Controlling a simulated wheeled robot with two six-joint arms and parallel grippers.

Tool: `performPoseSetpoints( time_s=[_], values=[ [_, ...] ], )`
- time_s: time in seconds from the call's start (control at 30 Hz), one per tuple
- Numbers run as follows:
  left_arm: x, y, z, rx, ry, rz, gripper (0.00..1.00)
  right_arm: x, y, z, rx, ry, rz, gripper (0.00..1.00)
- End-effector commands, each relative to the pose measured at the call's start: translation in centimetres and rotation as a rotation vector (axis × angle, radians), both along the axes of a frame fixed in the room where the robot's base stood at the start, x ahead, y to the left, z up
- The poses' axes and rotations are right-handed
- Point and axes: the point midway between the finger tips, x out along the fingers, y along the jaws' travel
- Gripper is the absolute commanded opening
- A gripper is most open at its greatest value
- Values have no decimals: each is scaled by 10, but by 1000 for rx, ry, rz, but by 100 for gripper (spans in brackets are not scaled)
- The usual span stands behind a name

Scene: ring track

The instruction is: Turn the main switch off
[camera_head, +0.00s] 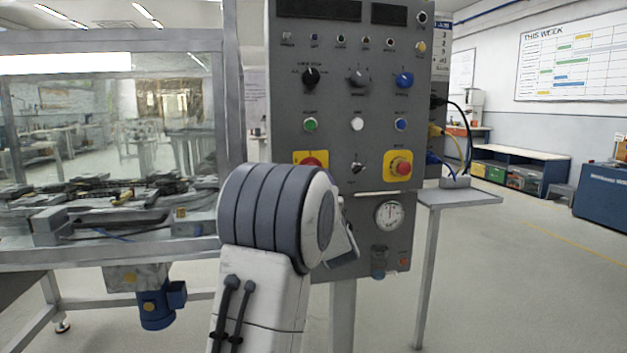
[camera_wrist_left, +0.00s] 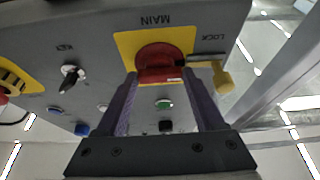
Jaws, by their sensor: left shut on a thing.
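The main switch is a red knob (camera_wrist_left: 160,60) on a yellow plate (camera_wrist_left: 124,42) marked MAIN, upside down in the left wrist view. My left gripper (camera_wrist_left: 160,76) has one finger on each side of the knob and is shut on it. In the head view only the upper part of the main switch (camera_head: 314,157) shows, low on the left of the grey control panel (camera_head: 335,100). My own left arm hides the rest of it and most of the gripper there. My right gripper is in neither view.
A yellow lock piece (camera_wrist_left: 223,80) sits beside the plate under the word LOCK. The key switch (camera_wrist_left: 70,76) is on the other side. A red emergency button (camera_head: 401,167) and a gauge (camera_head: 389,214) are to the right. A glazed machine (camera_head: 110,236) stands left.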

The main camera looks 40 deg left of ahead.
Motion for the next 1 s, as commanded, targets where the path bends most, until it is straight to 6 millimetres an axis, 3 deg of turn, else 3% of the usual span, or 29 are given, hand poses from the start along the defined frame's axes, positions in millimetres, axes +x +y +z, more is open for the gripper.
performPoseSetpoints(
  time_s=[0.23,0.27,0.3,0.33,0.67,1.0],
  values=[
    [1,-1,1,-2,-2,-4,14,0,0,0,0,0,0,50],
    [1,-1,1,-2,-2,-4,78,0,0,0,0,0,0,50],
    [1,-1,1,-1,-1,-4,93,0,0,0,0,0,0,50],
    [1,-1,1,-1,-1,-4,100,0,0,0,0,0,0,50],
    [-3,-5,-2,-1,1,-2,100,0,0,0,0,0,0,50],
    [-39,-50,-26,-2,1,-6,100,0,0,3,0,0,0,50]
  ],
)
